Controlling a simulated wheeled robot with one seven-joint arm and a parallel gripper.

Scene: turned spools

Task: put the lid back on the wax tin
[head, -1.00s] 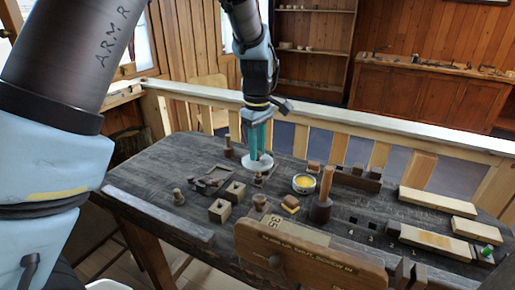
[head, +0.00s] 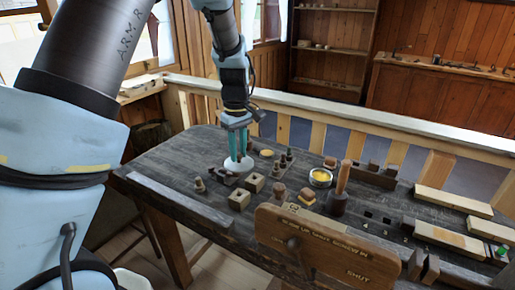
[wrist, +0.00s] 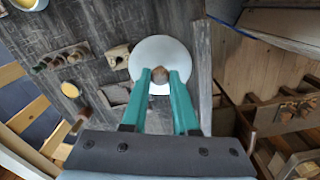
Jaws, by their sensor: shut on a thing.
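The wax tin (head: 320,177) is a round, pale-rimmed open tin with yellow wax inside, standing on the dark bench right of the middle. It also shows, partly cut off, at the top left of the wrist view (wrist: 30,4). My gripper (head: 238,157) is shut on the brown knob of a white round lid (wrist: 148,52). The lid also shows in the head view (head: 238,165), flat and well to the left of the tin. I cannot tell its exact height over the bench. It hides the bench under it.
A board with dark pegs (head: 283,163) and a yellow disc (head: 266,153) lie between the lid and tin. Holed blocks (head: 254,183) stand in front. A mallet (head: 341,180) stands upright right of the tin. A wooden sign (head: 320,246) is at the front edge.

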